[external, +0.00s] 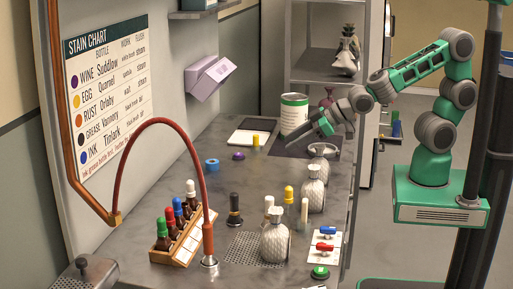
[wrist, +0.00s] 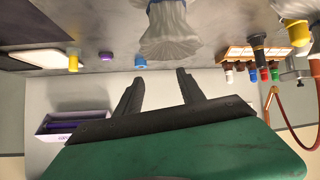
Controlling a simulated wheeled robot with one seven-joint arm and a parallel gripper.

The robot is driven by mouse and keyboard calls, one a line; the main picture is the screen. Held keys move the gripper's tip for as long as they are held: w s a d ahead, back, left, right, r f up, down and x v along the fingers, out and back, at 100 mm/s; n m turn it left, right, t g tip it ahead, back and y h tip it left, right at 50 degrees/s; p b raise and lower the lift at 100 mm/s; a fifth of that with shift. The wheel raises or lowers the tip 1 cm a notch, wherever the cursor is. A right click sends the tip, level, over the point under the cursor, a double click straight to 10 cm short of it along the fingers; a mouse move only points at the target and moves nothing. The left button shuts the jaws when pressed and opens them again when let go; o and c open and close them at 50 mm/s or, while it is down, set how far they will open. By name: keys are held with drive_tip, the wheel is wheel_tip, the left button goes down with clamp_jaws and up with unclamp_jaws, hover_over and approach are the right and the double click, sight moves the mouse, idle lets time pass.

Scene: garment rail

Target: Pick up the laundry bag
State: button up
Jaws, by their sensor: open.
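Pale tied sacks that look like laundry bags stand on the bench in the external view: one at the front (external: 275,243), one by the right edge (external: 313,196) and one behind it (external: 319,167). I cannot tell which is meant. My gripper (external: 299,140) is over the back part of the bench, near the rearmost sack, with its fingers pointing left. In the wrist view, its two dark fingers (wrist: 160,82) are apart with nothing between them. A pale pleated sack (wrist: 168,35) shows beyond the fingers at the top, cut off by the frame edge.
A green-and-white can (external: 294,115), yellow bottle (external: 255,141), purple lid (external: 238,156) and blue roll (external: 212,165) are at the back. A bottle rack (external: 178,243), red hose (external: 196,160) and valve panel (external: 324,247) are nearer the front. Shelves stand behind.

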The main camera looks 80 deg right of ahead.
drive_tip(key=w+a+f+n+t+y+b, duration=0.1)
drive_tip(key=a+n+t+y, duration=0.2)
drive_tip(key=a, duration=1)
drive_tip(key=n+g+y+b, duration=0.2)
drive_tip(key=n+y+b, duration=0.25)
drive_tip(key=y, duration=0.45)
approach(279, 211)
drive_tip(key=w, duration=0.1)
drive_tip(key=shift+m+g, duration=0.25)
drive_tip(key=shift+g, duration=0.05)
drive_tip(key=x, duration=0.7)
drive_tip(key=shift+w+a+p, duration=0.2)
drive_tip(key=shift+a+p, duration=0.05)
drive_tip(key=shift+p, duration=0.15)
clamp_jaws()
